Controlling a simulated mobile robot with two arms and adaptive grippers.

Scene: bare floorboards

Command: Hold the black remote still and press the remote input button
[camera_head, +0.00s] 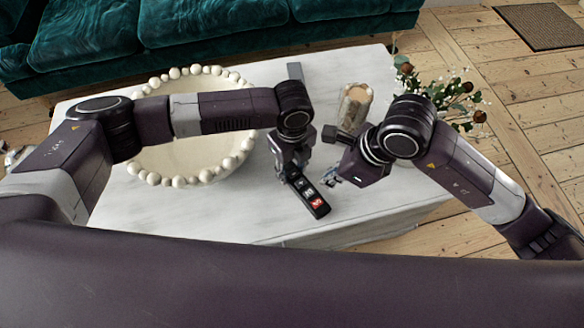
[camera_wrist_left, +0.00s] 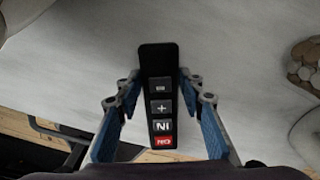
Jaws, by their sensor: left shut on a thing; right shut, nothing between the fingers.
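The black remote (camera_head: 313,199) is near the front edge of the white table. My left gripper (camera_head: 289,177) is shut on it. In the left wrist view the remote (camera_wrist_left: 158,62) lies between the blue-padded fingers of the left gripper (camera_wrist_left: 160,100). My right gripper (camera_head: 333,178) is shut and empty, just right of the remote. I cannot tell whether it touches the remote.
A large beaded bowl (camera_head: 140,171) fills the table's left part, behind my left arm. A glass jar (camera_head: 355,104) and a flower bunch (camera_head: 455,97) stand behind my right arm. A grey bar (camera_head: 295,71) lies at the back.

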